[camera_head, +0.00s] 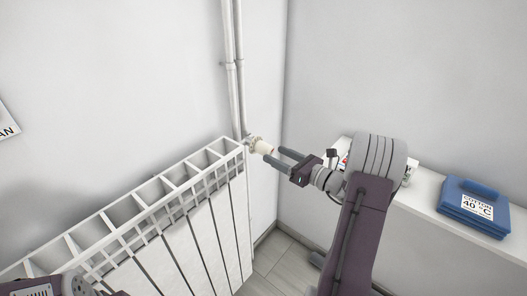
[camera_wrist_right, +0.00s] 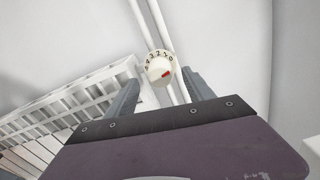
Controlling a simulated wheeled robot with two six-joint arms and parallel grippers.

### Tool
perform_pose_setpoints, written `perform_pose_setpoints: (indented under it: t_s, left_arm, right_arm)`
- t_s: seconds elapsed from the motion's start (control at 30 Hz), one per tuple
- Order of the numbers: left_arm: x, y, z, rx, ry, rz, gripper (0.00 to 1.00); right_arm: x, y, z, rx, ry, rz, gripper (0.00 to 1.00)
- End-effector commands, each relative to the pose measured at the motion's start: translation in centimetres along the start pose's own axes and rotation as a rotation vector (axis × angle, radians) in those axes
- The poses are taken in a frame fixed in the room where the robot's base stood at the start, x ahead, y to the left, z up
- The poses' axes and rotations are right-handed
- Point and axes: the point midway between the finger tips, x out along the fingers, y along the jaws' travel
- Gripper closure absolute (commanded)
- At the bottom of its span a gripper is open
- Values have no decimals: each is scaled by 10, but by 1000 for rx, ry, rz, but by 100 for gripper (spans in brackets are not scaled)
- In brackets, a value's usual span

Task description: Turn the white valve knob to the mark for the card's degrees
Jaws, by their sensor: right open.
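The white valve knob (camera_head: 263,147) sits at the top corner of the white radiator, by the pipes. The right wrist view shows the knob's face (camera_wrist_right: 157,68), with small numbers along its upper edge and a red mark at its lower right. My right gripper (camera_head: 276,157) is open, its fingertips pointing at the knob from the right. In the right wrist view its two fingers lie either side of the knob, with gaps; contact is not visible. A card (camera_head: 477,207) reading "COTTON 40 °C" is on a blue object at the right. My left gripper is out of view.
The radiator (camera_head: 217,186) fills the lower left. Two vertical pipes (camera_head: 235,70) run up the wall above it. A white shelf (camera_head: 428,208) at the right holds the blue object (camera_head: 462,189). Part of a wall sign (camera_head: 6,125) ends in "AN".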

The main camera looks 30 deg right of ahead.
Motion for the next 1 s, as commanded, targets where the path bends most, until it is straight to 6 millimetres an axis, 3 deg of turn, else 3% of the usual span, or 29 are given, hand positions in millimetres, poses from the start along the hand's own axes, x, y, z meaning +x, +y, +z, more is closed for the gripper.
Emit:
perform_pose_setpoints:
  t_s: [0.1, 0.23, 0.57, 0.7, 0.8, 1.0]
  left_arm:
    - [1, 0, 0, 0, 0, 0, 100]
    - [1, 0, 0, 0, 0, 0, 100]
    - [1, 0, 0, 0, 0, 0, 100]
    - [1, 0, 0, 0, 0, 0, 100]
    - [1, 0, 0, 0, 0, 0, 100]
    - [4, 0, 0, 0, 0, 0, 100]
  right_arm:
    - [24, 2, -1, 0, 1, 5, 39]
    - [41, 1, -1, -1, 1, 2, 39]
    - [47, 0, -1, 0, 2, 0, 39]
    - [47, 0, -1, 0, 2, 1, 78]
    - [47, 0, -1, 0, 2, 1, 100]
    - [47, 0, -2, -16, 2, 0, 100]
